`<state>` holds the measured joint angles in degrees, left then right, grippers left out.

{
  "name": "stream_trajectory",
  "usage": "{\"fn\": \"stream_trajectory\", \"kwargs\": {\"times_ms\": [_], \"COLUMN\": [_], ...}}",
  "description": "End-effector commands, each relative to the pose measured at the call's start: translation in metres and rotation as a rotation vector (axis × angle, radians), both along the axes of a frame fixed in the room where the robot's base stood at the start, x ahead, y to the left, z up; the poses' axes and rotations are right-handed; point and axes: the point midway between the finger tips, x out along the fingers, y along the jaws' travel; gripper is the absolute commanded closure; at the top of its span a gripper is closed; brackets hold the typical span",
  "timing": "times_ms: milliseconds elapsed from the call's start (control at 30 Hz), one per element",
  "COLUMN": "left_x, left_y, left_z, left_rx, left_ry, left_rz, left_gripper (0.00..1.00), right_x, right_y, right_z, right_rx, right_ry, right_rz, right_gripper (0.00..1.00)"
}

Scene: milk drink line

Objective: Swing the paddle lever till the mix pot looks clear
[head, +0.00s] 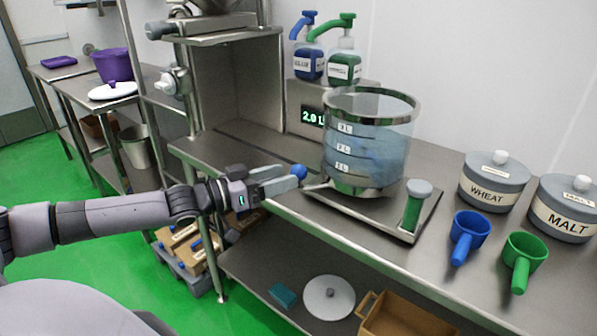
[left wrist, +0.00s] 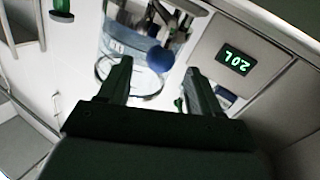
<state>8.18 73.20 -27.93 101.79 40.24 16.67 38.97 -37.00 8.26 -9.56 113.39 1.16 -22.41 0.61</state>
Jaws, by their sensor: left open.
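The clear mix pot (head: 368,105) stands on a metal tray on the bench, with level marks on its wall. Its contents are light blue, with a darker, uneven blue patch towards the right. A blue ball knob (head: 299,171), apparently the paddle lever's end, is just left of the pot's base. My left gripper (head: 285,180) is open at the knob. In the left wrist view the knob (left wrist: 160,59) appears between the open fingertips (left wrist: 158,72); I cannot tell whether they touch it. My right gripper is out of view.
A display (head: 312,116) behind the pot reads 2.0 L. Blue and green pump bottles (head: 344,66) stand behind it. Blue (head: 468,232) and green scoops, wheat (head: 493,182) and malt canisters (head: 567,210) are further right.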

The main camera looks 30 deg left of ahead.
Motion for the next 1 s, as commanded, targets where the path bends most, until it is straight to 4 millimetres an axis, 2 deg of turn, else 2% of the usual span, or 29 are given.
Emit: {"fn": "stream_trajectory", "kwargs": {"times_ms": [600,1000], "left_x": [0.042,0.047], "left_y": [-0.021,-0.025], "left_z": [0.0,0.0], "left_rx": [0.0,0.001], "left_ry": [0.0,0.0], "left_rz": [0.001,0.0], "left_gripper": [0.36,0.36], "right_x": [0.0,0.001], "right_y": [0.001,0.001], "right_z": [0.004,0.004], "right_rx": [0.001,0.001], "right_ry": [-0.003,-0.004], "right_rz": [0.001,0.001], "right_gripper": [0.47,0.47]}}
